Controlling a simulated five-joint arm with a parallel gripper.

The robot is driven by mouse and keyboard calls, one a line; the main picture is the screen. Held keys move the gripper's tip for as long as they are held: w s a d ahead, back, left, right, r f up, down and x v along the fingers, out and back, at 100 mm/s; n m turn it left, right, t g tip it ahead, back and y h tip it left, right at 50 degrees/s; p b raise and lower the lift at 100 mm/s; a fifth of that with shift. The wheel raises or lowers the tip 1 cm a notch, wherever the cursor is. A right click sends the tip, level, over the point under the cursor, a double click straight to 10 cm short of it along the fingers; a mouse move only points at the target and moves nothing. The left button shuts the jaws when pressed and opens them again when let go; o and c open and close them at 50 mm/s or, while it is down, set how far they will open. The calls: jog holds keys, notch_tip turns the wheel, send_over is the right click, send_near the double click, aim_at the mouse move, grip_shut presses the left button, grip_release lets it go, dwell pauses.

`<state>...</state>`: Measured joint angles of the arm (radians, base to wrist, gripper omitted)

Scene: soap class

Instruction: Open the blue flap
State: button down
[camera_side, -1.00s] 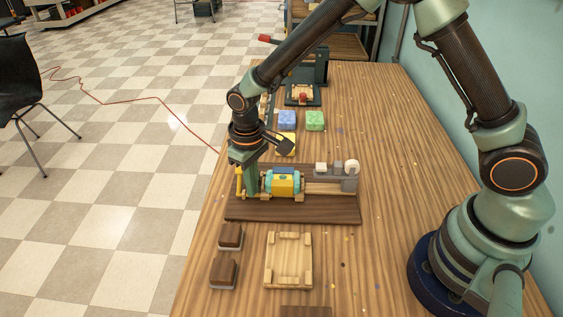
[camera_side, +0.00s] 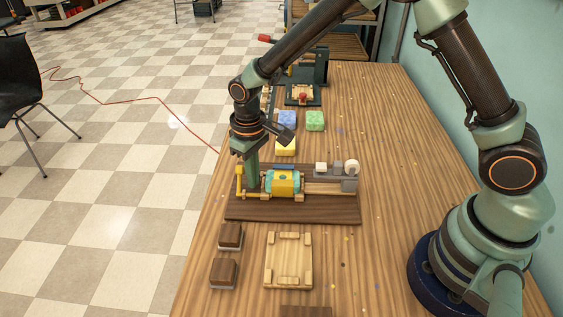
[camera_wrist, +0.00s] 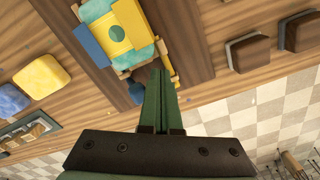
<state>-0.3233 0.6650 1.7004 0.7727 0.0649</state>
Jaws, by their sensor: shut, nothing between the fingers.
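The blue flap (camera_side: 283,166) shows as a thin blue strip along the far edge of the drum in the side view. In the wrist view the flap (camera_wrist: 91,46) is a blue panel sticking out to the left of the drum. The teal drum (camera_side: 269,186) has a yellow band (camera_side: 283,188); in the wrist view a round green spot lies on the yellow part, uncovered by the flap. My gripper (camera_wrist: 157,75) is shut and empty. Its fingertips point down at the drum's left end in the side view, beside the yellow crank (camera_side: 239,178).
The drum sits on a dark wooden base (camera_side: 300,212) with a grey block (camera_side: 349,184) at right. Yellow (camera_side: 286,147), blue (camera_side: 287,120) and green (camera_side: 315,121) blocks stand behind. A wooden tray (camera_side: 289,261) and two brown-topped pieces (camera_side: 230,236) lie in front.

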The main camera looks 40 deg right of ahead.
jog(key=shift+w+d+r, duration=0.15)
dwell(0.4)
jog(key=shift+w+d+r, duration=0.2)
jog(key=shift+w+d, duration=0.2)
jog(key=shift+d, duration=0.1)
dwell(0.4)
jog(key=shift+w+d+r, duration=0.1)
jog(key=shift+w+d, duration=0.4)
jog(key=shift+w, duration=0.1)
jog(key=shift+d, duration=0.1)
jog(key=shift+w+d, duration=0.45)
jog(key=shift+w, duration=0.1)
jog(key=shift+s+a+r, duration=0.15)
jog(key=shift+r, duration=1.6)
jog(key=shift+s+a+r, duration=0.15)
jog(key=shift+r, duration=1.55)
jog(key=shift+r, duration=0.1)
